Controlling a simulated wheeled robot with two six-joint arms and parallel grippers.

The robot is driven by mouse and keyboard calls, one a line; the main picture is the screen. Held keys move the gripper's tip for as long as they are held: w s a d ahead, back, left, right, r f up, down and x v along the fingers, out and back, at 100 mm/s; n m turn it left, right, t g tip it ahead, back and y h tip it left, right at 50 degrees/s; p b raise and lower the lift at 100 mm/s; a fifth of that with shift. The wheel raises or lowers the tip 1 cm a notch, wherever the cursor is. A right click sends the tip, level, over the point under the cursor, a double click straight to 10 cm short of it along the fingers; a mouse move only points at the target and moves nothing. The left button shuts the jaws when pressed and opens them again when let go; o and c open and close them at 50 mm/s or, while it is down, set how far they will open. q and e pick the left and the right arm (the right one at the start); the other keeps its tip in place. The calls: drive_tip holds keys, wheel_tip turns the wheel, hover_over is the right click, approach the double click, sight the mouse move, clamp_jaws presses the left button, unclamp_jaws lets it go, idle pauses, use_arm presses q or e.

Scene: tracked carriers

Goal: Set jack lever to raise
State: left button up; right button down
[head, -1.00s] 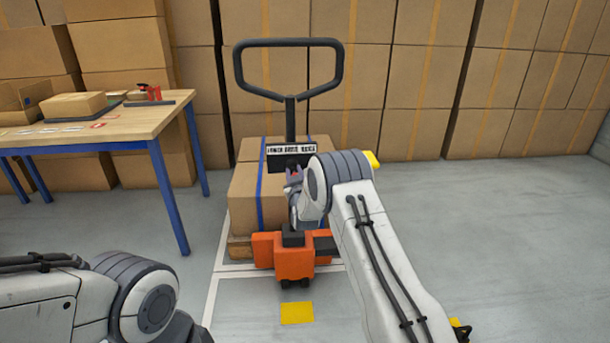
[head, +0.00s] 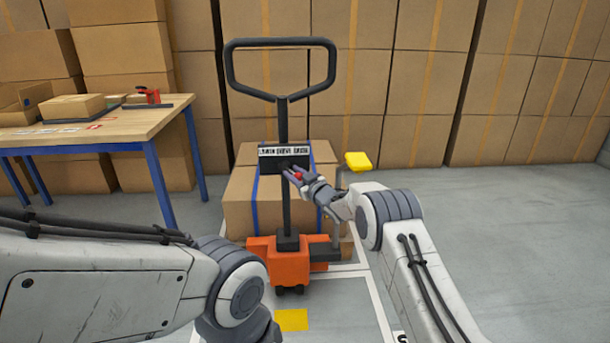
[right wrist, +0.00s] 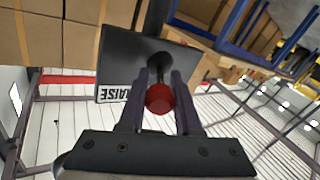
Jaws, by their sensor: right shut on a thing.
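The orange pallet jack (head: 278,264) stands upright with a black loop handle (head: 282,42) on a dark post. The jack lever ends in a red knob (right wrist: 160,98), small in the head view (head: 298,176). My right gripper (head: 291,174) is at the plate, its two fingers (right wrist: 160,90) shut on the red knob. The lever's exact setting is hard to tell. My left gripper is outside the view; only my left arm shows.
Cartons (head: 236,203) on a pallet stand behind the jack post. A yellow piece (head: 358,161) on a grey stem stands right of it. A blue-legged table (head: 140,122) is at left, stacked boxes line the back. Floor at right is clear.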

drive_tip(key=c, duration=0.6)
unclamp_jaws()
drive_tip(key=shift+a, duration=0.1)
drive_tip(key=shift+s+d, duration=0.4)
drive_tip(key=shift+s, duration=0.05)
drive_tip(key=p+v, duration=0.1)
drive_tip(key=v, duration=0.8)
drive_tip(key=shift+s+p, duration=0.2)
drive_tip(key=shift+p, duration=0.15)
drive_tip(key=shift+r, duration=0.1)
